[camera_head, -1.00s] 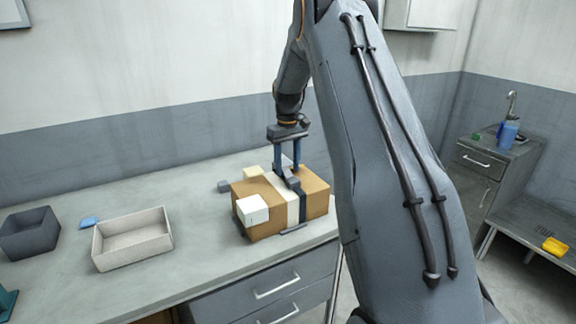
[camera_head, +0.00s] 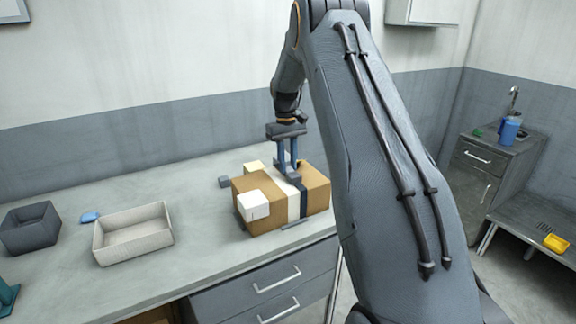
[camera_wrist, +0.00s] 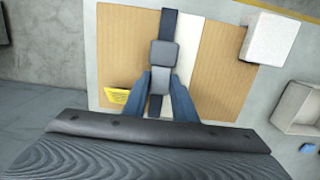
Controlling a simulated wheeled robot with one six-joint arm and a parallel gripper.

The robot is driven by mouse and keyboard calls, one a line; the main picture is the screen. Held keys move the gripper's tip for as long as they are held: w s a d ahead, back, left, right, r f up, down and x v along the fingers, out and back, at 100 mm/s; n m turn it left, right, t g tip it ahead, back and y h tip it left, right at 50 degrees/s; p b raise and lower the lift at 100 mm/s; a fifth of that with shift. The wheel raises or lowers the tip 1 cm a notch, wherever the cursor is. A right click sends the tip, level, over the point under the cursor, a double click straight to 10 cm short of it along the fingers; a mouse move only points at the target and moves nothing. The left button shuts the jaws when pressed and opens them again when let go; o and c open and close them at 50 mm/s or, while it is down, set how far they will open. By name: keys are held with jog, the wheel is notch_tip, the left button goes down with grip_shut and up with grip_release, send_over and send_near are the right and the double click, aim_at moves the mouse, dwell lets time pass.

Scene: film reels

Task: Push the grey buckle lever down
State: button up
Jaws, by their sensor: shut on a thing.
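A brown box (camera_head: 269,215) lies on the worktop with a white band (camera_head: 293,207) and a dark strap (camera_head: 303,203) across it. A grey buckle (camera_wrist: 164,53) sits on the strap in the wrist view. The grey buckle lever (camera_wrist: 159,80) lies in line with the strap, beside the buckle. My gripper (camera_head: 287,170) points down over the box top. In the wrist view, its blue fingers (camera_wrist: 161,82) are closed on the two sides of the lever. In the head view the fingers partly hide the lever, and its exact tilt is hard to tell.
A white block (camera_head: 253,205) sits at the box's front left and a cream block (camera_head: 254,167) behind it. A small grey block (camera_head: 224,181) lies left of the box.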

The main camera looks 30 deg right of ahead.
aim_at(287, 164)
jog(key=w+f+g+b, duration=0.1)
jog(key=g+b, duration=0.1)
jog(key=b, duration=0.1)
jog(key=shift+g+b, duration=0.8)
jog(key=shift+b, duration=0.35)
jog(key=shift+r, duration=0.15)
jog(key=o, duration=1.1)
jog(key=shift+c, duration=0.2)
jog(key=b+v, duration=0.2)
jog(key=v, duration=0.3)
jog(key=shift+w, duration=0.15)
jog(key=shift+b+v, duration=0.5)
jog(key=shift+v, duration=0.8)
jog(key=shift+r, duration=0.1)
